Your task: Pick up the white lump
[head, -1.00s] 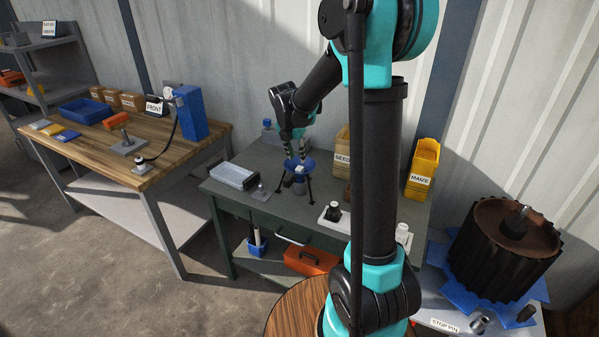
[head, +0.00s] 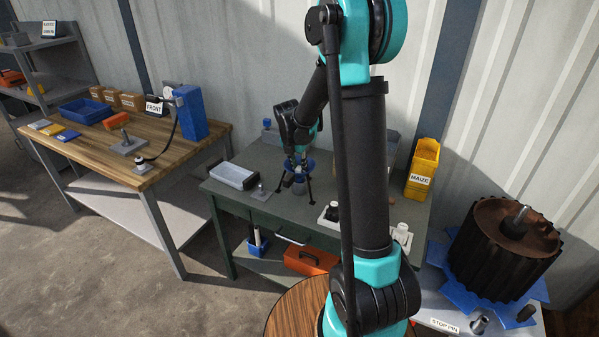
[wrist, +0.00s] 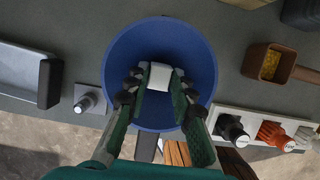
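The white lump (wrist: 160,76) shows in the wrist view as a small pale block between my fingertips. A round blue bowl or funnel (wrist: 158,34) lies behind and around it. My gripper (wrist: 161,82) has a finger against each side of the lump, with no clear gap, and appears shut on it. I cannot tell whether the lump also touches the blue wall. In the head view my gripper (head: 297,163) reaches down into the blue funnel (head: 309,168), which stands on dark legs on the green-grey table (head: 235,198). The lump cannot be made out there.
A grey-white tray (head: 233,176) and a small post on a plate (head: 260,191) stand left of the funnel. A white plate with knobs (wrist: 262,122) and a brown scoop (wrist: 268,64) lie right. A yellow MAIZE bin (head: 422,168) stands at the back right.

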